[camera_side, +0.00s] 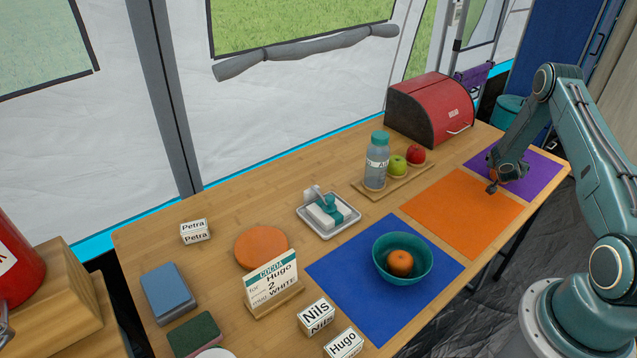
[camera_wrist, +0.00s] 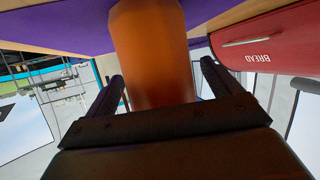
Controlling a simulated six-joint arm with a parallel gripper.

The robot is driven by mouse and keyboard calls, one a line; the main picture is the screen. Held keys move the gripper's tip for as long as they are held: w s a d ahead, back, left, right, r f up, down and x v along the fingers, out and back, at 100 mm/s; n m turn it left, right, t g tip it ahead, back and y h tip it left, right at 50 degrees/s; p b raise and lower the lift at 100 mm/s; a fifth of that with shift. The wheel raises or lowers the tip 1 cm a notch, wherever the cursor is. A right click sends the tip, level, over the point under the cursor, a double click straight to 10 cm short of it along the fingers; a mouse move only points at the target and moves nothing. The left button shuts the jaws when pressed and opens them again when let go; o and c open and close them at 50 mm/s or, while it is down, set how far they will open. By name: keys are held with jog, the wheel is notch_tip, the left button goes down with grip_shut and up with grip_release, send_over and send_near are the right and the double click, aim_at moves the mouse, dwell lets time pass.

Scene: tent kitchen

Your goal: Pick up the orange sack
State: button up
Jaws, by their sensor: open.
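An orange thing, which I take for the orange sack (camera_wrist: 150,45), fills the middle of the wrist view, close up, over the purple mat. It stands between the two dark fingers of my gripper (camera_wrist: 162,85), with a gap showing on the right side. In the side view my gripper (camera_side: 494,182) is low over the near left part of the purple mat (camera_side: 540,170). Only a small orange patch of the sack (camera_side: 502,178) shows there; the rest is hidden behind my gripper. The gripper is open.
An orange mat (camera_side: 460,212) lies left of the purple one. A red bread box (camera_side: 432,108) stands behind. A bottle (camera_side: 376,162) and apples (camera_side: 397,166) are on a board. A teal bowl (camera_side: 390,275) holding an orange fruit (camera_side: 400,263) sits on a blue mat (camera_side: 340,270).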

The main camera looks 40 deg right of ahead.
jog(key=c, duration=1.2)
jog(key=shift+r, duration=0.2)
notch_tip(320, 180, up, 20)
jog(key=shift+f, duration=0.1)
dwell(0.5)
